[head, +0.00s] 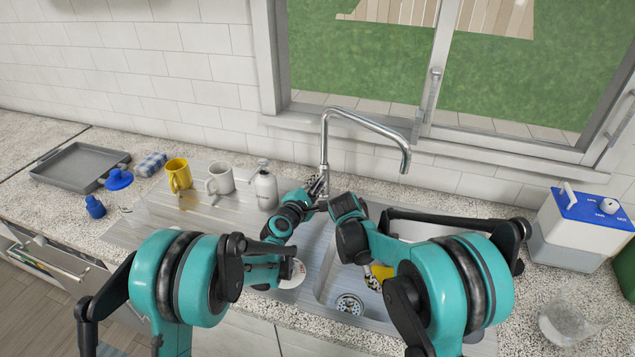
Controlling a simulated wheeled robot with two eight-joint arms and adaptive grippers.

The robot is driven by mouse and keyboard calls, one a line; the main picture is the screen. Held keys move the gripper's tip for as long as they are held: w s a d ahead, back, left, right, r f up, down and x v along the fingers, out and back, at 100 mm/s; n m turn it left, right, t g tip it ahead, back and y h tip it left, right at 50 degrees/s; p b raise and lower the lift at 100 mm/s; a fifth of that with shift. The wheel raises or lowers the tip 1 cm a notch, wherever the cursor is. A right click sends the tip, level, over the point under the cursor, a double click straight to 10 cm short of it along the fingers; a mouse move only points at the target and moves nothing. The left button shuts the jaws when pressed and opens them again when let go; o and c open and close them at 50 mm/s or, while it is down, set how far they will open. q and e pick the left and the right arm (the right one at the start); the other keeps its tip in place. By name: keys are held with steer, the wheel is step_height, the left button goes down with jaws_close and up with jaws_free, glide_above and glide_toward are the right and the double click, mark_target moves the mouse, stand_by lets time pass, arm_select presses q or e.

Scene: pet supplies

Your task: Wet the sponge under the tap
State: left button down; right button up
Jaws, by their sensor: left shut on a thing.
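The chrome tap (324,150) stands behind the sink, its spout bent out to the right over the basin (327,275). No water stream is visible. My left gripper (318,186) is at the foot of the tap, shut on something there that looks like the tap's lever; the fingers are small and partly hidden. A yellow thing with dark marks, possibly the sponge (377,278), shows in the basin, largely covered by my right arm. My right gripper is hidden behind that arm, so whether it holds the yellow thing is unclear.
A white bottle (265,188), a white mug (220,179) and a yellow mug (178,175) stand on the drainboard. A grey tray (80,167) and blue items (118,179) lie left. A blue-topped container (585,230) and a clear glass (572,318) stand right. The window is behind.

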arm_select(q)
steer(key=c, duration=1.5)
jaws_free()
steer(key=v, duration=1.2)
